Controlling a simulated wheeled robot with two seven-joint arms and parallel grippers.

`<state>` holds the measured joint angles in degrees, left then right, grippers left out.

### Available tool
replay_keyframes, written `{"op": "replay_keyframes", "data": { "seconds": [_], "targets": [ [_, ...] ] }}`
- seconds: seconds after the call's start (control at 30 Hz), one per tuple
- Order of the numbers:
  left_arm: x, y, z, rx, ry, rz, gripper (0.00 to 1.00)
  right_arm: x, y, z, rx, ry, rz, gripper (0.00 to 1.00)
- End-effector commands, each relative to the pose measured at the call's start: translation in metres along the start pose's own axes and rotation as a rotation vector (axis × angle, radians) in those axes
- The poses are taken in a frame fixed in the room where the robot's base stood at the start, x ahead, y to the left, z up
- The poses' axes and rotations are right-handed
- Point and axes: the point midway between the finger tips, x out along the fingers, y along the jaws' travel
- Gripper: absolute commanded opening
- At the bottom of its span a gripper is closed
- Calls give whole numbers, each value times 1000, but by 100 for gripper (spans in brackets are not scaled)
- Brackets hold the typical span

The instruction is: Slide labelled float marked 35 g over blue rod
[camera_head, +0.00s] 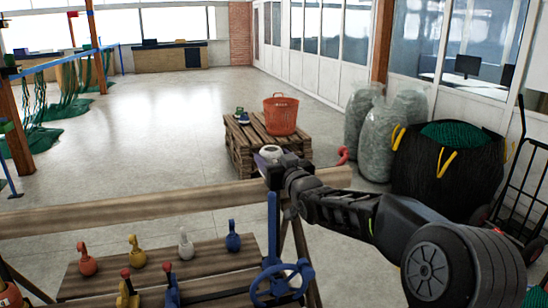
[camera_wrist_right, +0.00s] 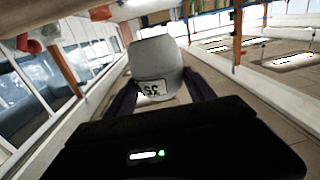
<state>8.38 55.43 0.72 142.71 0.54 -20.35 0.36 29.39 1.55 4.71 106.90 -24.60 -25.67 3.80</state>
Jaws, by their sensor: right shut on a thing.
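My right gripper (camera_head: 268,160) is shut on a pale grey float (camera_head: 270,150), held up in the air near the middle of the head view. In the right wrist view, the float (camera_wrist_right: 158,58) sits between the two dark fingers (camera_wrist_right: 160,98), and its label reads 35, turned over; any unit is not legible. The blue rod (camera_head: 272,225) stands upright below the gripper in the head view, its top bare. The float is apart from the rod and appears above it in the picture; their distance in depth is unclear. My left gripper is not in view.
A blue handwheel (camera_head: 282,282) is by the rod's foot. Orange (camera_head: 86,262), yellow (camera_head: 136,254), white (camera_head: 186,246) and blue (camera_head: 233,240) knobbed weights stand on a wooden board. A wooden beam (camera_head: 150,205) crosses behind. An orange basket (camera_head: 281,115) stands on a pallet farther back.

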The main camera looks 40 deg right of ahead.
Motion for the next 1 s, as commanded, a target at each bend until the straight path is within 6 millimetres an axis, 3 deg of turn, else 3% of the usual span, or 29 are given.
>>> {"op": "replay_keyframes", "data": {
  "seconds": [0.57, 1.0],
  "targets": [
    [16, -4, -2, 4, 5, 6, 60, 0, 0, 43, 0, 0, 0, 15],
    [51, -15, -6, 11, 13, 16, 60, 0, 0, 76, -1, 2, 0, 15]
  ]
}}
